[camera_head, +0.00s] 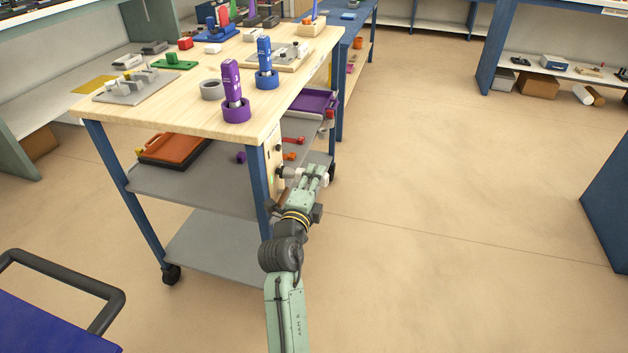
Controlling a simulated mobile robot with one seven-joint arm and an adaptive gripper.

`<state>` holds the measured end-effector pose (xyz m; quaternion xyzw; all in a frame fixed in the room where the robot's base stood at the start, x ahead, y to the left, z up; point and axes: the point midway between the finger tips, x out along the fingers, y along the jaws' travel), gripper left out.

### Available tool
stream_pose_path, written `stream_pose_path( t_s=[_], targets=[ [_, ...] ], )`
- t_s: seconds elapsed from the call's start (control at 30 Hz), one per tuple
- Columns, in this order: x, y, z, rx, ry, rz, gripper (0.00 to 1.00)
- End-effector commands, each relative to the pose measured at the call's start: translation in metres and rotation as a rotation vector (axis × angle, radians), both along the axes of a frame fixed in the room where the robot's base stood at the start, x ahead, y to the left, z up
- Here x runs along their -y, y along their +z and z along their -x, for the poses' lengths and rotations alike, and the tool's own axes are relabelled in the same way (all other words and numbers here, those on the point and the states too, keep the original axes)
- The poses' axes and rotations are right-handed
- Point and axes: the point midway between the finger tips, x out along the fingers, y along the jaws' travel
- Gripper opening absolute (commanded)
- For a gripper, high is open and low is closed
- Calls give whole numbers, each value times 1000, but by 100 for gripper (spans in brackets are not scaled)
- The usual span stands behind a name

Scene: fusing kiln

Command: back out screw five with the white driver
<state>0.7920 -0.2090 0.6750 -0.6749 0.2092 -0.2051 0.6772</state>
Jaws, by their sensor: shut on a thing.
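My gripper (308,174) is at the right side of the workbench cart, beside a narrow upright wooden panel (274,162). It is shut on a small whitish thing, which looks like the white driver (289,173). The driver lies roughly level and points left at the panel. Its tip is at or very near the panel; I cannot tell whether it touches a screw. Dark screw heads or knobs show on the panel, one above the driver (279,147). Screw numbers are too small to read, and the gripper and cart leg hide part of the panel.
On the wooden cart top (190,118) stand a purple driver (231,80) and a blue driver (264,55) in ring holders, beside a grey ring (211,89). A purple tray (316,101) sticks out behind my gripper. The cart leg (257,178) is close left. Floor to the right is clear.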

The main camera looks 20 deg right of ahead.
Motion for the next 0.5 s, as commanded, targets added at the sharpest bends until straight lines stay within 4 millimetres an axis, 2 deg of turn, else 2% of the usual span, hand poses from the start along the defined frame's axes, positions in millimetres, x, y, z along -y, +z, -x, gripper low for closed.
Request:
stream_pose_path(
  t_s=[0.5],
  targets=[
    [-5, 0, -4, 1, 1, 0, 0]
  ],
)
